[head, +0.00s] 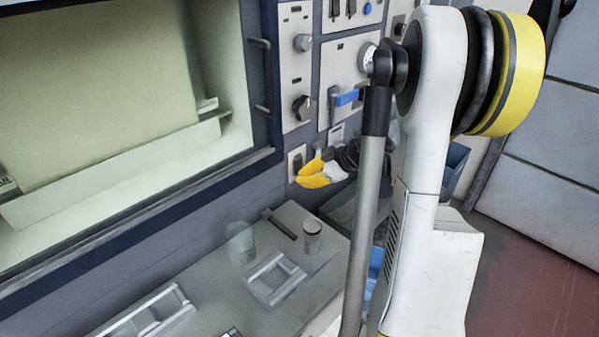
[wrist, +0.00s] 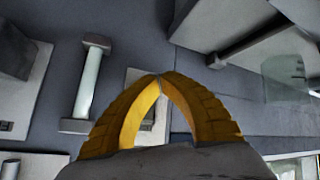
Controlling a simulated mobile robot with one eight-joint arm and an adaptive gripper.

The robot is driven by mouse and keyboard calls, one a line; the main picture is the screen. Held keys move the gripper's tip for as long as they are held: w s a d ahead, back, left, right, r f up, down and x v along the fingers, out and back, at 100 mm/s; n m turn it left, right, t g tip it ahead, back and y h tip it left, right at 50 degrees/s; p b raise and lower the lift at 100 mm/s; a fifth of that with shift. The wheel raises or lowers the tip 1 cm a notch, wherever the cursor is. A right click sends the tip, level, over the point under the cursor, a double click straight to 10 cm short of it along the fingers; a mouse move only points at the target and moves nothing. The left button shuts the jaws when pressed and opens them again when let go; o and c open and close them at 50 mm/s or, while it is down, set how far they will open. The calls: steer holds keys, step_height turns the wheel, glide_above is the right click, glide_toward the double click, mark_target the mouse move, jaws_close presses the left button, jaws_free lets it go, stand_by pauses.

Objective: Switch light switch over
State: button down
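The light switch plate (head: 297,160) is a small pale plate with a dark rocker, low on the wall panel. My gripper (head: 303,180), with yellow fingers, is right in front of it and hides its lower right part. In the wrist view the fingertips of my gripper (wrist: 160,77) meet, and nothing shows held between them. The switch plate (wrist: 135,77) shows behind the fingers there, mostly hidden. I cannot tell whether the fingertips touch the switch or which way it is set.
Above are a blue-handled lever (head: 347,98) and dark knobs (head: 301,108). In the wrist view a pale bar handle (wrist: 88,82) stands left of the fingers. Below, the grey bench holds a clear beaker (head: 240,243), a cup (head: 312,237) and a white frame (head: 275,278).

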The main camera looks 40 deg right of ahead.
stand_by(0.5)
steer(key=shift+s+r, duration=0.1)
steer(key=shift+s, duration=0.55)
steer(key=shift+s, duration=0.15)
steer(key=s, duration=0.4)
steer(key=shift+s+d+r, duration=0.25)
steer(key=shift+s+r, duration=0.05)
steer(key=shift+a, duration=0.1)
